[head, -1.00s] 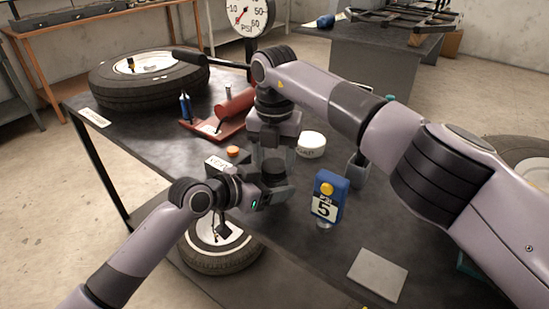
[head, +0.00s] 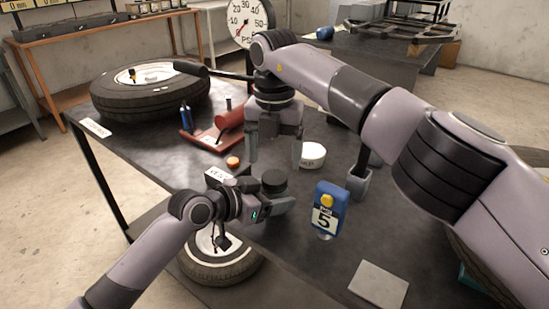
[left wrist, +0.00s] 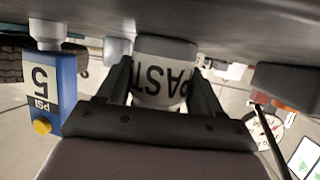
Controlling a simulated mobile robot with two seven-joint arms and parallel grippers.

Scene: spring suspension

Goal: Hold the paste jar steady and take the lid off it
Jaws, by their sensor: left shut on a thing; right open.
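The paste jar (left wrist: 163,72) is pale grey with a dark PAST... label, seen upside down in the left wrist view between the two fingers of my left gripper (left wrist: 165,95). My left gripper (head: 272,204) is shut on the jar's body in the head view, where the arm and fingers mostly hide it. The dark round lid (head: 273,179) shows on top of the jar. My right gripper (head: 275,152) is open and empty, pointing down, above and just behind the lid with its fingers spread apart.
A white tub (head: 312,155) stands right of my right gripper. A blue gauge marked 5 (head: 330,205) stands to the front right. An orange cap (head: 232,161), red tool (head: 228,122) and tyre (head: 150,98) lie left and behind. A flat pad (head: 379,284) lies at front right.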

